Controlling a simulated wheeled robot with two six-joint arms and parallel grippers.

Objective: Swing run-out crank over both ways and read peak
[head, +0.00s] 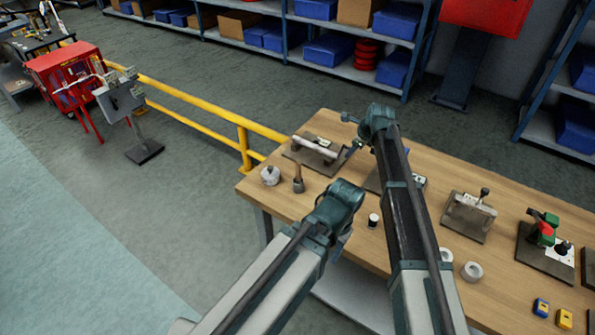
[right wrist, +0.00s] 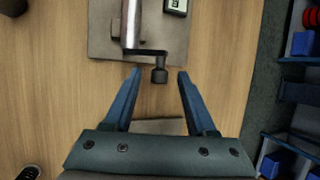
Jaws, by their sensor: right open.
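The run-out rig (head: 318,150) is a grey plate with a pale horizontal shaft, at the table's far left corner in the head view. In the right wrist view, its plate (right wrist: 102,42), its steel shaft (right wrist: 130,22) and a small gauge (right wrist: 177,5) show at the top. The crank (right wrist: 148,52) ends in a dark knob (right wrist: 159,76). My right gripper (right wrist: 157,73) is open, the knob showing between its fingertips with a gap each side. The gauge reading is not legible. My left gripper (head: 342,245) hangs near the table's front edge, its jaws mostly hidden.
On the wooden table (head: 335,200) stand a grey round part (head: 270,175), a brown-handled tool (head: 298,180), a small black-and-white cylinder (head: 373,220), another fixture (head: 468,216) and pale rings (head: 472,271). A yellow rail (head: 200,98) runs behind the table's left end.

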